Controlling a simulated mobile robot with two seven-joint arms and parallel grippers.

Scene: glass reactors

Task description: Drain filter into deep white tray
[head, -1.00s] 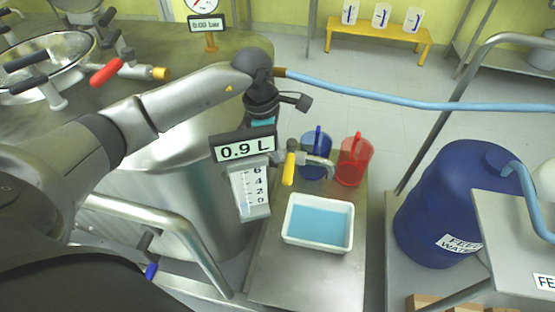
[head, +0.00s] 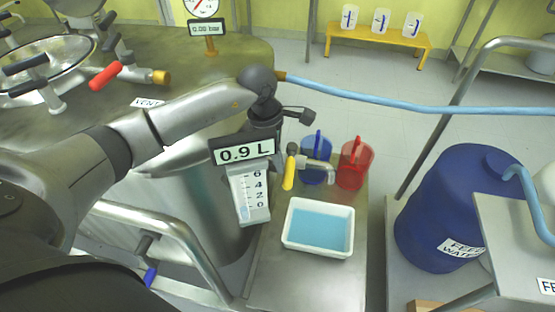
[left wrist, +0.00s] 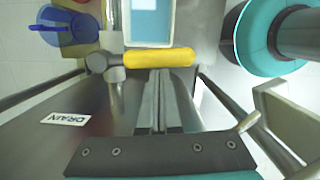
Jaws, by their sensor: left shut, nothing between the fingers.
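The deep white tray (head: 288,240) stands on the metal stand, holding blue liquid. The drain valve's yellow handle (head: 288,172) is just behind it, beside the metal spout (head: 318,165). No stream shows from the spout. A display (head: 243,150) reads 0.9 L above a graduated level scale (head: 250,195). In the left wrist view, my left gripper (left wrist: 160,78) is shut and empty, its fingertips close to the yellow handle (left wrist: 160,57); I cannot tell if they touch. The tray (left wrist: 125,22) is beyond the handle. In the head view the fingers are hidden. My right gripper is not in view.
Blue (head: 317,165) and red (head: 354,165) jugs stand behind the tray. A large steel vessel (head: 190,195) is at left. A blue feed water drum (head: 450,210) stands at right. A light-blue hose (head: 380,100) crosses behind. A DRAIN label (left wrist: 66,118) shows in the wrist view.

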